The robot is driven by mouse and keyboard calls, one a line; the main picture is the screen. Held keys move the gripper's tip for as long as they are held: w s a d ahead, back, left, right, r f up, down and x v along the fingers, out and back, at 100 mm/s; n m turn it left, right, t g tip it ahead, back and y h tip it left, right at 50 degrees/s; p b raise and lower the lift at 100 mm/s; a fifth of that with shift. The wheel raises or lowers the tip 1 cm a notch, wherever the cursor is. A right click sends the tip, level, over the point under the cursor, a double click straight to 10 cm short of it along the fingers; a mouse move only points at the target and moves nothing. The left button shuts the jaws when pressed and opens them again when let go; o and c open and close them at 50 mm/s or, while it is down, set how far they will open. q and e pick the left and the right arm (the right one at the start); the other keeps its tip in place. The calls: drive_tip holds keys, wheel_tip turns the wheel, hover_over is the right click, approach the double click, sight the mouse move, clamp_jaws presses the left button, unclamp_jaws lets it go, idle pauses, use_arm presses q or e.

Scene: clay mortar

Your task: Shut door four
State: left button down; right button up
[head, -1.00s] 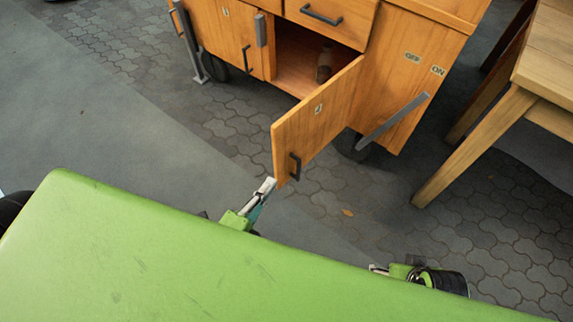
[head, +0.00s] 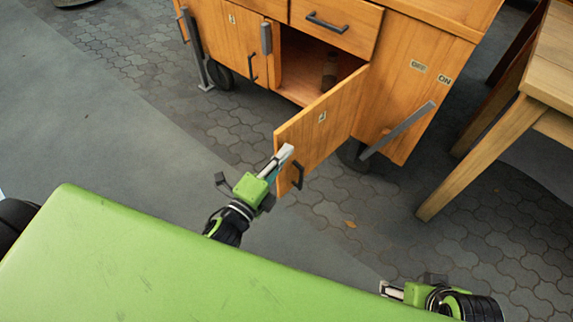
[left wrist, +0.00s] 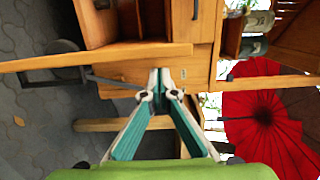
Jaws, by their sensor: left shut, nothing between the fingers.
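The open cabinet door (head: 330,112), with a small plate too small to read and a dark handle (head: 298,176), swings out from the wooden cabinet (head: 410,95). I take it as door four. In the left wrist view the door (left wrist: 90,55) is edge-on. My left gripper (head: 285,152) is shut and empty, its tips at the door's free edge, above the handle; I cannot tell if they touch. Its closed tips also show in the left wrist view (left wrist: 166,72). My right gripper (head: 384,288) is low right, its fingers partly hidden.
The open compartment (head: 305,75) holds a brown bottle (head: 329,70). A drawer (head: 340,22) is above it. A wooden table (head: 540,70) stands at right. A red umbrella (left wrist: 262,95) shows in the left wrist view. Paving left of the door is clear.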

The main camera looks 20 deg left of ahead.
use_arm(q)
drive_tip(key=shift+w+a, duration=0.25)
drive_tip(key=shift+a, duration=0.25)
